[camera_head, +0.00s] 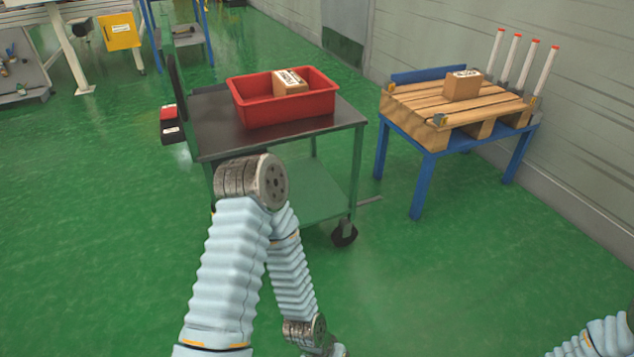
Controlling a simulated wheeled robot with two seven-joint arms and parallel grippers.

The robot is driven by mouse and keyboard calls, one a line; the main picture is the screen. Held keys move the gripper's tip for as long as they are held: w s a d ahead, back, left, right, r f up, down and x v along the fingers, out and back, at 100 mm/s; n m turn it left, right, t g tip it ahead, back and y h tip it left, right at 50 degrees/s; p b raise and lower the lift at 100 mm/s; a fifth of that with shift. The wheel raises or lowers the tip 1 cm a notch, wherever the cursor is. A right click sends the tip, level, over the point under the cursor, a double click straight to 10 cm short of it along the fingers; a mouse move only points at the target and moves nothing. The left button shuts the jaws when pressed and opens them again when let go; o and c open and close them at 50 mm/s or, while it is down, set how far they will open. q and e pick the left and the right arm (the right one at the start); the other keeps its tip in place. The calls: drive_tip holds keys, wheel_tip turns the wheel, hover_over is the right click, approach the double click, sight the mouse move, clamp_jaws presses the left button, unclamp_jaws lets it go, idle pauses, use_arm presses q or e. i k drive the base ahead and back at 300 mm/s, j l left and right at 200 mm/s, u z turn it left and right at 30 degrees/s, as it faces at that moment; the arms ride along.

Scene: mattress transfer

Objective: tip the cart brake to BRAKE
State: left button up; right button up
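The cart (210,130) stands in the middle, with a dark top, green legs and a lower green shelf. A black caster (344,233) shows under its near right leg. A short grey bar (369,200) sticks out to the right just above that caster; I cannot tell whether it is the brake or how it is set. No BRAKE marking is readable. My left arm rises in front of the cart, hides part of its near side, and folds back down to the bottom edge. My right arm shows only at the bottom right corner. Neither gripper is in view.
A red bin (285,108) with a cardboard box (289,82) sits on the cart. Right of it, a blue stand (428,170) bears a wooden pallet (415,98) with another box (462,85). White posts and a wall stand behind. The green floor in front right is clear.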

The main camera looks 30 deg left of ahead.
sight(169, 113)
drive_tip(key=u, duration=1.75)
drive_tip(key=i+l, duration=0.15)
drive_tip(key=i, duration=0.3)
